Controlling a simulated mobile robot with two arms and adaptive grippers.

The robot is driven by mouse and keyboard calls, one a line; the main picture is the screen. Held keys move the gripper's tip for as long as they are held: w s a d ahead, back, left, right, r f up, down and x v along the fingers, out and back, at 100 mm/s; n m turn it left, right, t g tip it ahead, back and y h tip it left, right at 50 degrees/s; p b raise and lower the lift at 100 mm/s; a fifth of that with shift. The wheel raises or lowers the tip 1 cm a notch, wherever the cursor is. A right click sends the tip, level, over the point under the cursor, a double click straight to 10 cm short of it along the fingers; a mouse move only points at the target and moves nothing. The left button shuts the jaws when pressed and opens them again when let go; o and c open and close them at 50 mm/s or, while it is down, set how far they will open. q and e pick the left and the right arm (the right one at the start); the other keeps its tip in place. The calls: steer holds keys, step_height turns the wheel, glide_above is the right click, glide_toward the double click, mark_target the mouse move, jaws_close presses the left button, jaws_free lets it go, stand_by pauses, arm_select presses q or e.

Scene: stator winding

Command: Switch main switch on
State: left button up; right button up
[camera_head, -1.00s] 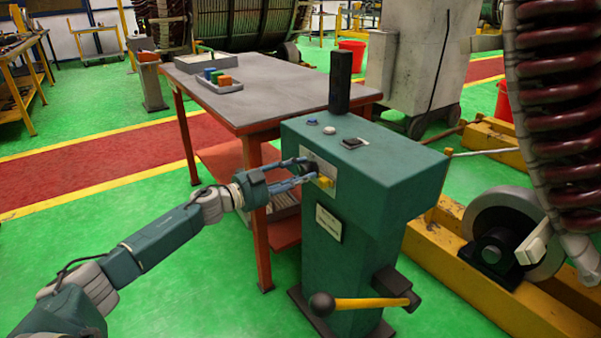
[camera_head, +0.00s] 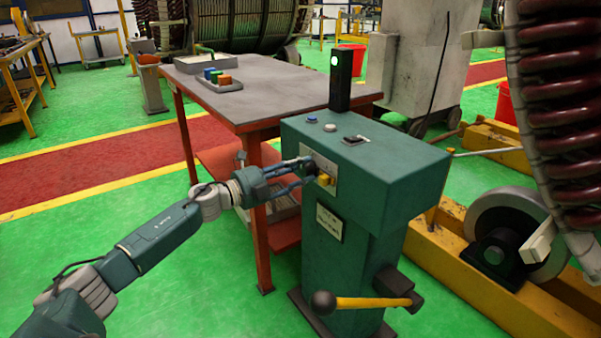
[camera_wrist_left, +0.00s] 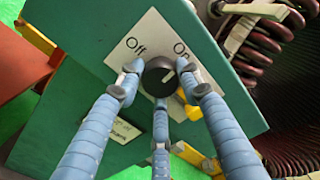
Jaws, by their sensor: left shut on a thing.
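The main switch is a dark round knob (camera_wrist_left: 158,77) on a pale plate (camera_wrist_left: 150,30) on the side of the green control cabinet (camera_head: 345,235). The plate reads "Off" at upper left and "On" at upper right. A black signal post (camera_head: 340,92) on the cabinet top shows a green light (camera_head: 334,60). My right gripper is not in view.
A yellow part (camera_head: 326,180) sits close beside the knob. A yellow lever (camera_head: 370,303) sticks out low on the cabinet. A grey-topped table (camera_head: 270,85) with a tray of coloured blocks (camera_head: 217,80) stands behind the cabinet. Green floor is open at the left.

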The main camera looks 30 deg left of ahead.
arm_select(q)
steer(key=shift+w+a+r, duration=0.1)
steer(key=shift+a+r, duration=0.1)
steer(key=shift+a, duration=0.2)
steer(key=o, duration=1.1)
steer(key=shift+o, duration=0.2)
steer(key=shift+f, duration=0.1)
steer(key=shift+d, duration=0.1)
steer(key=shift+s+f, duration=0.15)
steer(key=shift+s, duration=0.4)
steer(key=v, duration=1.1)
steer(key=shift+a, duration=0.2)
